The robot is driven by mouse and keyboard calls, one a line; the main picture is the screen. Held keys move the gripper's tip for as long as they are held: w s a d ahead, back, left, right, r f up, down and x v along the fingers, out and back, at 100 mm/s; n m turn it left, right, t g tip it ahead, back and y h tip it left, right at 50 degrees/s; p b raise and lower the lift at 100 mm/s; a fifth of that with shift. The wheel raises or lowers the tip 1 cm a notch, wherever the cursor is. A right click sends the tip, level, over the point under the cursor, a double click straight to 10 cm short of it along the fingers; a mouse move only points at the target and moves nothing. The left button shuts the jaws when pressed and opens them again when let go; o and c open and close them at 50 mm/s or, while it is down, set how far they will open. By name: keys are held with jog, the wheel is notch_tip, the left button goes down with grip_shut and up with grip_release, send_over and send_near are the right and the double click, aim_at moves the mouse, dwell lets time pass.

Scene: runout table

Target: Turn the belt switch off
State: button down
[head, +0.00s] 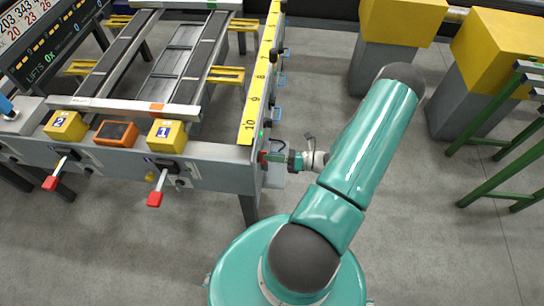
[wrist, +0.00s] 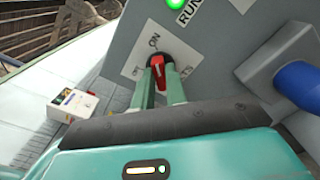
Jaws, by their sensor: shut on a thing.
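The belt switch is a red knob (wrist: 157,72) with a white mark, on a white plate (wrist: 183,58) fixed to a grey panel. The word ON shows on the plate just above the knob; lettering to the right is partly hidden by a finger. The white mark points roughly up toward ON. My gripper (wrist: 161,84) has its two green fingers shut on the knob, one on each side. In the head view my gripper (head: 277,157) reaches the right end face of the table's front beam, where a little red shows at its tip.
A green light (wrist: 176,3) is lit above the switch, beside a RUN label (wrist: 190,10). A grey socket with a blue plug (wrist: 298,78) juts out to the right. Two red-handled levers (head: 155,198) stick out in front of the runout table (head: 215,172). Yellow-topped blocks (head: 400,22) stand behind.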

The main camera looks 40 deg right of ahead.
jog(key=shift+n, duration=0.4)
jog(key=n, duration=1.7)
jog(key=shift+s+a, duration=0.2)
jog(key=c, duration=1.4)
grip_release()
jog(key=shift+c, duration=0.2)
